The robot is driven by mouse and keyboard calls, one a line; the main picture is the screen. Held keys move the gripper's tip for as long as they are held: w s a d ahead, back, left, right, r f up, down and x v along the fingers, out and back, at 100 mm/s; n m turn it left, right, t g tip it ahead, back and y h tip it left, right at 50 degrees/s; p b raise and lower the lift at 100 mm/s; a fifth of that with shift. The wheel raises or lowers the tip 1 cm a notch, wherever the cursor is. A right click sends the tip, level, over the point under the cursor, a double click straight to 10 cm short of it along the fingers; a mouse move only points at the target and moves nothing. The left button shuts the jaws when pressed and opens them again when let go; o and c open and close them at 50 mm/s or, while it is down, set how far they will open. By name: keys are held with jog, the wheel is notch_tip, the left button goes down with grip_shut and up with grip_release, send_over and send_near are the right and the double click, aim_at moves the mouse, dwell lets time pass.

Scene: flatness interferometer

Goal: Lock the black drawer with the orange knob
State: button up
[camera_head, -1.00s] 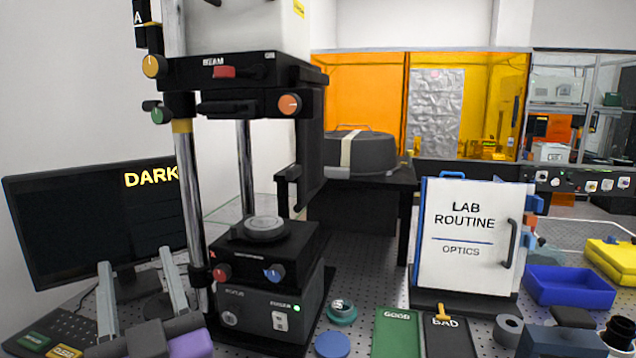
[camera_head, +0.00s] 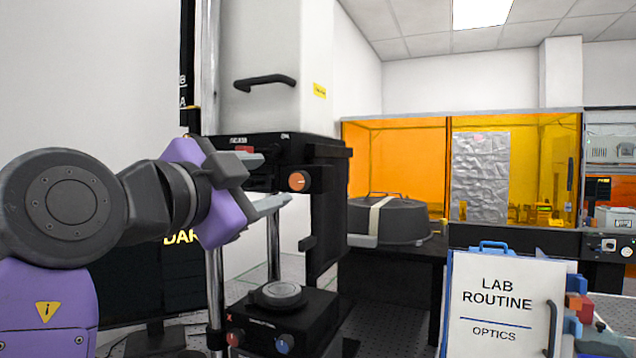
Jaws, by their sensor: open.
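The orange knob (camera_head: 298,181) sits at the right end of the front of the black drawer unit (camera_head: 325,165) on the upright instrument. My gripper (camera_head: 275,181) is open in front of that unit, just left of the knob in the picture. Its upper finger reaches towards a red part (camera_head: 243,150), and its lower finger ends just below the knob. I cannot tell the depth between fingers and knob, but nothing shows between the fingers. My gripper and wrist hide the drawer's left front and its handle.
Below stands a black stage with a round disc (camera_head: 277,294) and red and blue knobs. A monitor (camera_head: 130,290) is behind my arm at left. A white LAB ROUTINE binder (camera_head: 495,300) stands at right. A dark round case (camera_head: 392,218) lies on a black table behind.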

aim_at(297, 182)
jog(key=shift+m, duration=0.5)
jog(key=x, duration=0.2)
jog(key=p+x, duration=0.1)
jog(key=x, duration=0.2)
jog(key=p+x, duration=0.1)
jog(key=x, duration=0.2)
jog(key=shift+s+d+f, duration=0.15)
jog(key=shift+d+f, duration=0.15)
jog(key=shift+f, duration=0.1)
grip_shut()
